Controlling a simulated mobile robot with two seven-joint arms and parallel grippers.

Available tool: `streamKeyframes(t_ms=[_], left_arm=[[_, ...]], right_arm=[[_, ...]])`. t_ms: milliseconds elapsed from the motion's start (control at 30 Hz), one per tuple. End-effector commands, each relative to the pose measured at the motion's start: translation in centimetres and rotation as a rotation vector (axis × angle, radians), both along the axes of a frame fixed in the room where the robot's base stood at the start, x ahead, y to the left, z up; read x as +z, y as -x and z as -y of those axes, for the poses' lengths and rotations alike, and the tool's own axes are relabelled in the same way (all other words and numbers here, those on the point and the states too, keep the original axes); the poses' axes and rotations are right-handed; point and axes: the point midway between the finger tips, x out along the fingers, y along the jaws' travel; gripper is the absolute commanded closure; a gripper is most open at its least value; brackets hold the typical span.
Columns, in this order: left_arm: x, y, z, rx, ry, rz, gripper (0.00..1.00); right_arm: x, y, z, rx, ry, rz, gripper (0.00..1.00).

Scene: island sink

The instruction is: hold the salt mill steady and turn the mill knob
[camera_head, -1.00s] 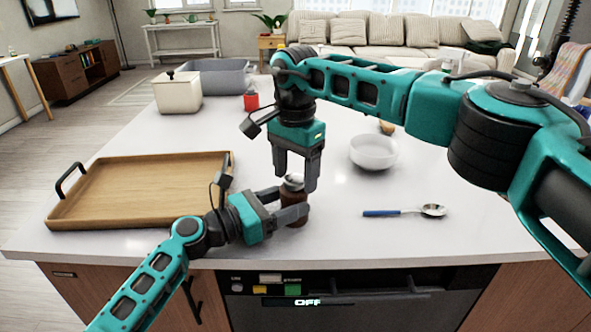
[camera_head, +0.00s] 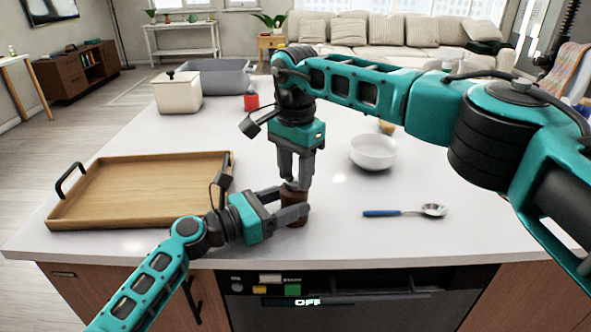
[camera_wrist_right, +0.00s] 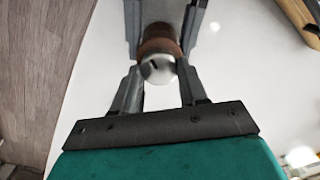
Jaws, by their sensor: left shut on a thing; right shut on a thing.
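The salt mill (camera_head: 295,207) stands upright near the counter's front edge, a brown body with a silver mill knob (camera_wrist_right: 157,68) on top. My left gripper (camera_head: 290,210) is shut on the mill's body from the left, low down. My right gripper (camera_head: 297,186) points straight down from above and is shut on the knob. In the right wrist view, the right fingers stand on both sides of the knob, with the brown body (camera_wrist_right: 160,45) behind it. The fingers hide much of the knob in the head view.
A wooden tray (camera_head: 140,222) with dark handles lies at left. A white bowl (camera_head: 373,152) and a blue-handled spoon (camera_head: 395,212) are at right. A cream canister (camera_head: 178,93), a red-topped jar (camera_head: 251,100) and the grey sink (camera_head: 215,78) are farther back.

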Motion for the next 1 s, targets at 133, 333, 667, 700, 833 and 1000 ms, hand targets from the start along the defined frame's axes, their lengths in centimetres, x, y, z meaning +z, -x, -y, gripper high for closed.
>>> streamKeyframes(t_ms=[133,333,667,700,833,1000], left_arm=[[-0.03,-0.02,-0.03,0.001,-0.001,-0.001,0.77],[-0.04,-0.02,-0.04,0.001,-0.001,-0.001,0.77],[-0.05,-0.03,-0.05,0.002,-0.001,-0.001,0.77],[-0.05,-0.03,-0.05,0.002,-0.001,-0.001,0.77],[-0.06,-0.03,-0.06,0.002,-0.001,-0.001,0.77],[-0.07,-0.03,-0.06,0.002,-0.001,-0.002,0.77]], right_arm=[[0.05,0.01,0.03,-0.05,0.0,0.0,0.88],[0.05,0.05,0.07,-0.183,0.0,0.0,0.88],[0.07,0.15,0.16,-0.49,0.001,0.001,0.88],[0.07,0.16,0.17,-0.528,0.001,0.001,0.88],[0.07,0.22,0.18,-0.651,0.001,0.001,0.88],[0.08,0.28,0.18,-0.814,0.0,0.0,0.88]])
